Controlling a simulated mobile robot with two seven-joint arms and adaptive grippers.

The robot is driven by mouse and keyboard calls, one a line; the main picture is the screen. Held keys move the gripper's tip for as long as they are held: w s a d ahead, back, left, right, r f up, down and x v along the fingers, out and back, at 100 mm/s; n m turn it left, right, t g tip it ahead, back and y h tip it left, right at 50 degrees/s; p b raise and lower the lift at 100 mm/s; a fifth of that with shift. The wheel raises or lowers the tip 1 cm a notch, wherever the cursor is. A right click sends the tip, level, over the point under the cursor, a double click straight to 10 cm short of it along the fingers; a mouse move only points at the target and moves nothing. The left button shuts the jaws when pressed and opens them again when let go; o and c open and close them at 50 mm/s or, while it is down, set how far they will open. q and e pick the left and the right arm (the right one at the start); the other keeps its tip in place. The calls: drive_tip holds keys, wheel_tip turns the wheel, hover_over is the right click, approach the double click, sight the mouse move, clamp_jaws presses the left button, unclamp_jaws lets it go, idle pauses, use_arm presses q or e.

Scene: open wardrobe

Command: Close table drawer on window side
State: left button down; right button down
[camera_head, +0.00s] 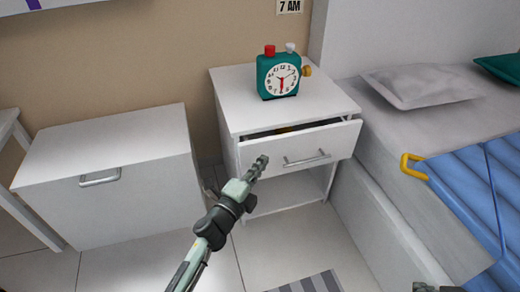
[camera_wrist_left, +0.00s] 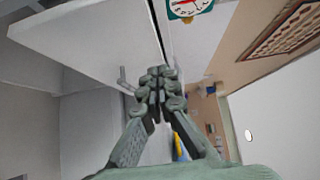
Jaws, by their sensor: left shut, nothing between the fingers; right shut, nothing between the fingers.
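The white bedside table (camera_head: 240,98) stands between a white chest and the bed. Its top drawer (camera_head: 335,143) is partly pulled out, with a dark gap and something yellow showing inside. The drawer front (camera_wrist_left: 90,35) and its metal handle (camera_wrist_left: 124,80) also show in the left wrist view. My left gripper (camera_head: 261,163) is shut and empty, its tips at the left part of the drawer front, left of the handle (camera_head: 306,159). I cannot tell whether they touch it. The closed tips show in the left wrist view (camera_wrist_left: 157,76). My right gripper (camera_head: 435,288) is shut, only partly visible at the bottom edge.
A green alarm clock (camera_head: 279,75) stands on the table top. The white chest (camera_head: 110,190) is at left. The bed (camera_head: 385,185) with a grey pillow (camera_head: 415,85) and blue striped cloth (camera_head: 470,185) is close at right. A striped rug (camera_head: 312,284) lies on the floor.

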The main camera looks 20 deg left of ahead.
sight(259, 144)
use_arm(q)
drive_tip(key=shift+w+a, duration=0.35)
drive_tip(key=shift+w, duration=0.5)
drive_tip(key=shift+w+a, duration=0.35)
drive_tip(key=shift+w, duration=0.5)
drive_tip(key=shift+w+a, duration=0.35)
drive_tip(key=shift+w, duration=0.5)
use_arm(e)
drive_tip(key=shift+s+d+f, duration=0.2)
drive_tip(key=shift+s, duration=0.05)
use_arm(q)
drive_tip(key=shift+w, duration=0.1)
drive_tip(key=shift+w+a, duration=0.65)
drive_tip(key=shift+w, duration=0.15)
drive_tip(key=shift+w+a, duration=0.15)
drive_tip(key=shift+w, duration=0.05)
use_arm(e)
drive_tip(key=shift+w+a+r, duration=0.3)
drive_tip(key=shift+w+a, duration=0.15)
drive_tip(key=shift+a, duration=0.05)
use_arm(q)
drive_tip(key=shift+s, duration=0.15)
use_arm(e)
drive_tip(key=shift+d, duration=0.1)
